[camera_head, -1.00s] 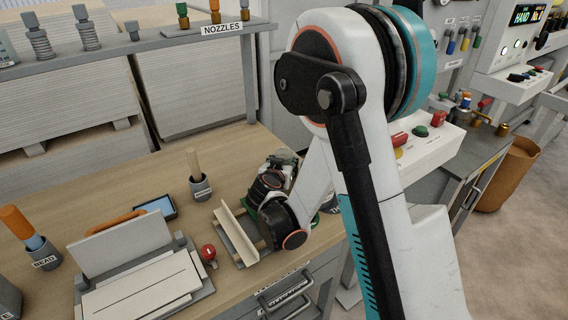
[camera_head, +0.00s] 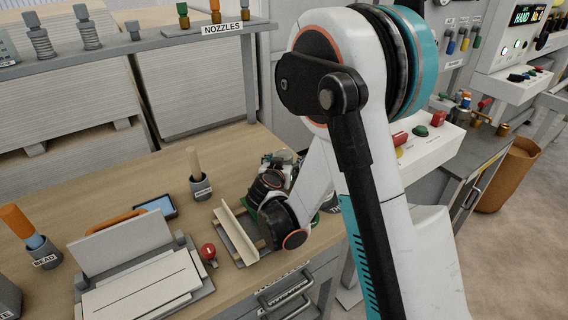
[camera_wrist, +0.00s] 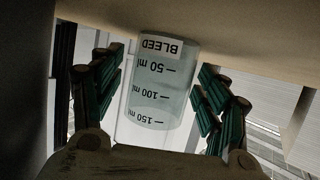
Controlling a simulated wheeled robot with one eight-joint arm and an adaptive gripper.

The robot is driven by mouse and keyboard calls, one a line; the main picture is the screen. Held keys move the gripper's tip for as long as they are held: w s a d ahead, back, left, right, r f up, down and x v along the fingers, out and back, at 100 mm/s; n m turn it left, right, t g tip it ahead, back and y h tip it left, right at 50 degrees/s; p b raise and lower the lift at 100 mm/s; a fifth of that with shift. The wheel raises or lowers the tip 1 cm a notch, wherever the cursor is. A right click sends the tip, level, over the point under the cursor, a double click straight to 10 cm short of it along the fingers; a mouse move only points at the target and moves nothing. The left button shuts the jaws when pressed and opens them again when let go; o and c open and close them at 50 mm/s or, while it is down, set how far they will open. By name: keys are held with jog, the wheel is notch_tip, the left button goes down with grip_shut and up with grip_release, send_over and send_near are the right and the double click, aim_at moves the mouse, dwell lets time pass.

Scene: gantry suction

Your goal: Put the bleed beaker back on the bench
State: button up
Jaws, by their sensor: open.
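The bleed beaker (camera_wrist: 160,85) is clear, with a BLEED label and marks for 50, 100 and 150 ml. In the wrist view it appears upside down, between the two fingers of my gripper (camera_wrist: 158,72). The dark green ribbed fingers are open, with a narrow gap showing on each side of the beaker. A pale brown surface runs across the top of the wrist view, by the labelled end of the beaker. In the head view my arm hides the beaker and most of my gripper, low over the right end of the wooden bench (camera_head: 125,195).
On the bench, an angled pale channel (camera_head: 236,235) and a red knob (camera_head: 208,252) are close to my wrist. A grey cup with a wooden handle (camera_head: 200,187), a tablet (camera_head: 154,207) and a hinged plate device (camera_head: 125,250) stand further left. The NOZZLES shelf (camera_head: 180,35) is behind.

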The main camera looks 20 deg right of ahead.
jog(key=shift+s+d+f, duration=0.1)
jog(key=shift+s+f, duration=0.1)
jog(key=shift+f, duration=0.15)
notch_tip(320, 180, up, 10)
jog(key=s+d+r+n+g+y, duration=0.1)
jog(key=s+d+r+g, duration=0.2)
jog(key=s, duration=0.5)
jog(key=s+a+n+g+y, duration=0.2)
jog(key=s+n+y, duration=0.2)
jog(key=s, duration=2)
jog(key=shift+s+a+f+y+p, duration=0.15)
jog(key=shift+s+a+y+p, duration=0.15)
jog(key=shift+a+y, duration=0.1)
